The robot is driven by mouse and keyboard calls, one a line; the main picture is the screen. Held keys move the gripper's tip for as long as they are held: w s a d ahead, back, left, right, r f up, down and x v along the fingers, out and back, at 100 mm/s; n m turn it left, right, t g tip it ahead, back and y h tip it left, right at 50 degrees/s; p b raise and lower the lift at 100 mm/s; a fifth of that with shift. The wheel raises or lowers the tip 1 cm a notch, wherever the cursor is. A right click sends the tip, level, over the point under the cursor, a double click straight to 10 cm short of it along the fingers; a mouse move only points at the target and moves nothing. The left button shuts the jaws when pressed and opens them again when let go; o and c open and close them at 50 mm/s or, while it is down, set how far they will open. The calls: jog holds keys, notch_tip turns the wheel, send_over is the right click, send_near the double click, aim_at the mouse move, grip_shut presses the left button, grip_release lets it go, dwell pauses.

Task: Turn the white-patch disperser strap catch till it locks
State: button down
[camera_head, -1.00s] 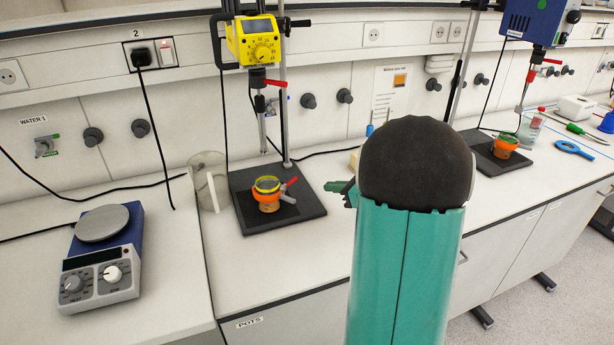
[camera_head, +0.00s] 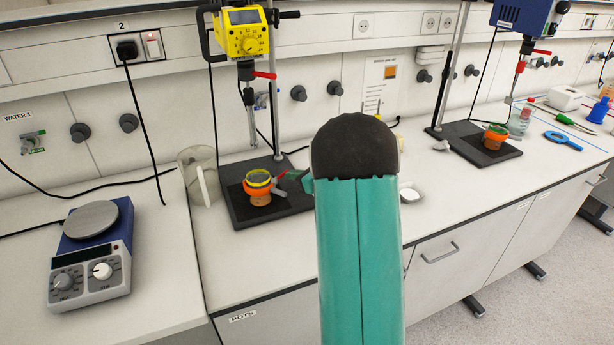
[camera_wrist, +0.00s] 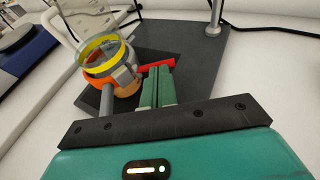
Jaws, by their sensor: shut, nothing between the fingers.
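A yellow disperser (camera_head: 241,32) hangs on a stand at left centre. Below it a clear beaker with a yellow rim (camera_head: 258,180) sits in an orange strap (camera_head: 257,189) on a dark base plate. The strap and beaker also show in the wrist view (camera_wrist: 104,68). A red lever (camera_wrist: 162,65) and a grey handle (camera_wrist: 107,98) stick out from the strap. My gripper (camera_wrist: 157,76) is shut and empty, its green fingertips right at the red lever; I cannot tell whether they touch. A blue disperser (camera_head: 528,15) stands at the right. I cannot make out a white patch on either one.
A hotplate (camera_head: 92,255) stands at the left and a clear jug (camera_head: 199,175) beside the yellow disperser's base plate (camera_head: 236,208). A second orange strapped pot (camera_head: 495,137) stands under the blue disperser. The bench front between the stands is mostly clear.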

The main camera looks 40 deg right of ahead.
jog(key=shift+w+f, duration=0.15)
jog(key=shift+w, duration=0.25)
jog(key=shift+w+d+n+g+y, duration=0.15)
jog(key=shift+w+n+g+y, duration=0.15)
jog(key=shift+n+y, duration=0.4)
jog(key=shift+w+d+n+g+y, duration=0.1)
jog(key=shift+w+n+g+y, duration=0.15)
jog(key=shift+n+y, duration=0.25)
jog(key=shift+w+d+n+g+y, duration=0.1)
jog(key=shift+n+g+y, duration=0.2)
jog(key=shift+y, duration=0.3)
jog(key=w+n+g+y, duration=0.1)
jog(key=n+g+y, duration=0.1)
jog(key=w+n+g+y, duration=0.1)
jog(key=n+g+y, duration=0.1)
jog(key=shift+w+a+n, duration=0.1)
jog(key=shift+n, duration=0.3)
jog(key=shift+w+a, duration=0.35)
jog(key=shift+w, duration=0.4)
jog(key=shift+w+a, duration=0.1)
jog(key=shift+w, duration=0.05)
jog(key=shift+s+a, duration=0.15)
jog(key=shift+s, duration=0.05)
